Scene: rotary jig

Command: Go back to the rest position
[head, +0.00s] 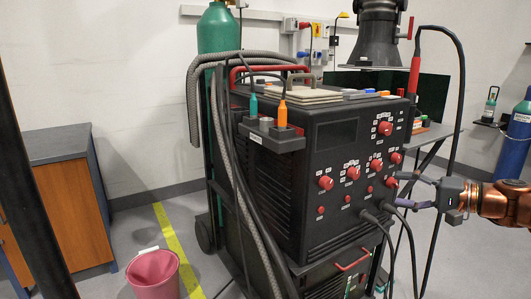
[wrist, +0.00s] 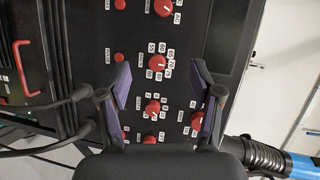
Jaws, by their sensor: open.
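My gripper (head: 418,190) is at the right in the head view, in front of the right part of the control panel of a black welding machine (head: 325,210). The panel has several red knobs and buttons. In the wrist view my gripper (wrist: 160,100) has its two fingers spread, with a red knob (wrist: 152,110) between them in the picture. Nothing is held. I cannot tell whether the fingertips touch the panel.
Black cables (head: 388,235) hang from the panel's lower right, close below my gripper. A torch with a red handle (head: 415,75) hangs above. A pink bucket (head: 153,273) and a wooden cabinet (head: 75,210) stand at the left. A blue cylinder (head: 512,145) is at the far right.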

